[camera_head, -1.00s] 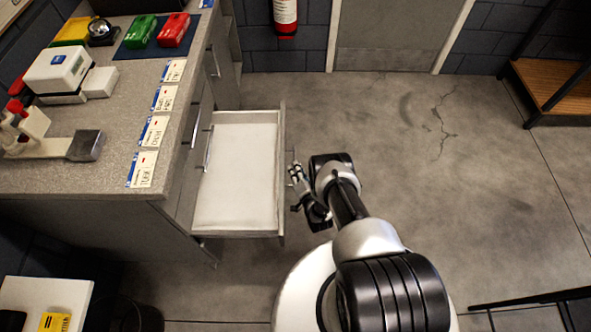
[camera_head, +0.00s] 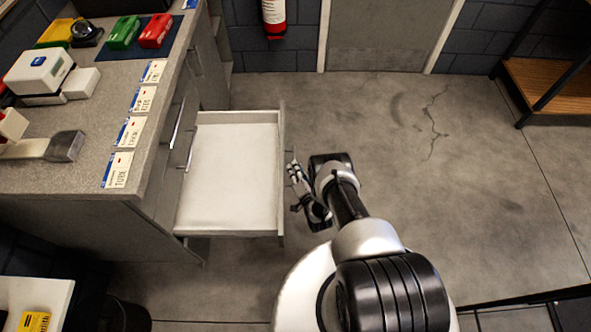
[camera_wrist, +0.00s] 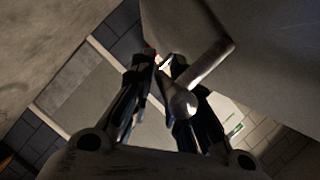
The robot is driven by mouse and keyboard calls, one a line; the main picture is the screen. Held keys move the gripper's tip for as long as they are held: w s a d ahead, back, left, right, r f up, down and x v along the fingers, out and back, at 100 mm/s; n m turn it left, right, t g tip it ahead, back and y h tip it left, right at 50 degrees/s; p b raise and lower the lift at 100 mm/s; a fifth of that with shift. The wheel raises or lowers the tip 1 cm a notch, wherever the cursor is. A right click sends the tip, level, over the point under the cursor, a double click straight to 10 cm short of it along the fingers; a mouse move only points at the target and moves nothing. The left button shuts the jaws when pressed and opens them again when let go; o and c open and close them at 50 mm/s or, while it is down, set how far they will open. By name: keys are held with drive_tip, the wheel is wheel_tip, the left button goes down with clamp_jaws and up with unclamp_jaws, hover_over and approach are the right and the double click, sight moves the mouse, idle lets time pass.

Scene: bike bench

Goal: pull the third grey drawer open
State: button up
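A grey drawer (camera_head: 228,184) with a pale empty inside stands pulled well out of the bench cabinet (camera_head: 85,228). Its position in the stack cannot be told. My gripper (camera_head: 295,188) is at the outer side of the drawer front. In the wrist view, the drawer's metal bar handle (camera_wrist: 207,72) runs between the two fingers of my gripper (camera_wrist: 162,85), which are closed around it. The drawer front (camera_wrist: 270,55) fills the upper right there. The handle is mostly hidden in the head view.
Other handles (camera_head: 190,149) show on the cabinet face above the drawer. The worktop (camera_head: 98,98) carries label cards, red and green boxes and a white device. Floor (camera_head: 400,180) to the right is clear. A wooden-topped shelf (camera_head: 550,82) stands far right.

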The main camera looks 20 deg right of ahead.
drive_tip(key=shift+s, duration=0.1)
drive_tip(key=v, duration=1.1)
drive_tip(key=shift+s+r, duration=0.15)
drive_tip(key=shift+s, duration=0.2)
drive_tip(key=shift+d, duration=0.1)
